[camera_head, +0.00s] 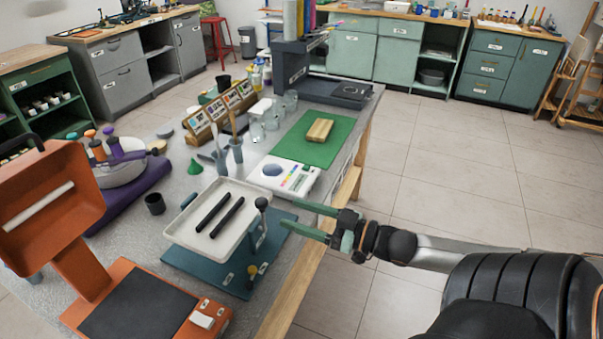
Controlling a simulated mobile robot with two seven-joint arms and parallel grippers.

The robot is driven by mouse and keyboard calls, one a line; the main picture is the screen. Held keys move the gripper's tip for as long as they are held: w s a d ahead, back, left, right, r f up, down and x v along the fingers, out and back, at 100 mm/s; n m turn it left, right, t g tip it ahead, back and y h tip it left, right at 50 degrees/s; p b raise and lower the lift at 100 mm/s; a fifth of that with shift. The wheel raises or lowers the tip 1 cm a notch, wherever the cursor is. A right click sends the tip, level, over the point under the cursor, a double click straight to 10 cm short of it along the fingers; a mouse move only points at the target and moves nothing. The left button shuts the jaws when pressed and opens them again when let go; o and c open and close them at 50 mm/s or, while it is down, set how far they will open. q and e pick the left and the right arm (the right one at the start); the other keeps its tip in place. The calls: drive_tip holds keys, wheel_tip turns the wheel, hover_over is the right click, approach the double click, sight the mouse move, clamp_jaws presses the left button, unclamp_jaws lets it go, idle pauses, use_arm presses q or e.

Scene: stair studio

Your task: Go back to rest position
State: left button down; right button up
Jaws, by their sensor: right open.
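My right gripper (290,214) reaches in from the right, with its two green fingers apart and nothing between them. The fingertips point left, close to the right side of a white tray (181,226) on a teal stand. Two dark sticks (220,216) lie on the tray. A black-knobbed lever (261,205) stands between the tray and the fingertips; I cannot tell whether the fingers touch the stand. My left gripper is not in view.
The grey worktable (150,250) is crowded: an orange device (125,312), a green mat (333,156) with a wooden block (319,130), and a white palette device (291,177). Tiled floor (450,170) to the right is clear. Green cabinets (350,53) line the back.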

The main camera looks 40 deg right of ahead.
drive_tip(key=shift+s, duration=0.15)
idle(0.5)
drive_tip(key=s+a+f+m+g+h, duration=0.1)
drive_tip(key=s+a+f+g+h, duration=0.15)
drive_tip(key=f, duration=0.55)
drive_tip(key=s+a+f+m+g+h, duration=0.15)
drive_tip(key=s+f, duration=0.25)
drive_tip(key=f, duration=0.4)
drive_tip(key=s+a+f+g, duration=0.1)
drive_tip(key=s+a+f, duration=0.1)
drive_tip(key=a+f, duration=0.2)
drive_tip(key=s+a+f+g, duration=0.2)
drive_tip(key=a+f, duration=0.3)
drive_tip(key=a, duration=0.5)
drive_tip(key=shift+s+h, duration=0.3)
drive_tip(key=shift+s, duration=0.3)
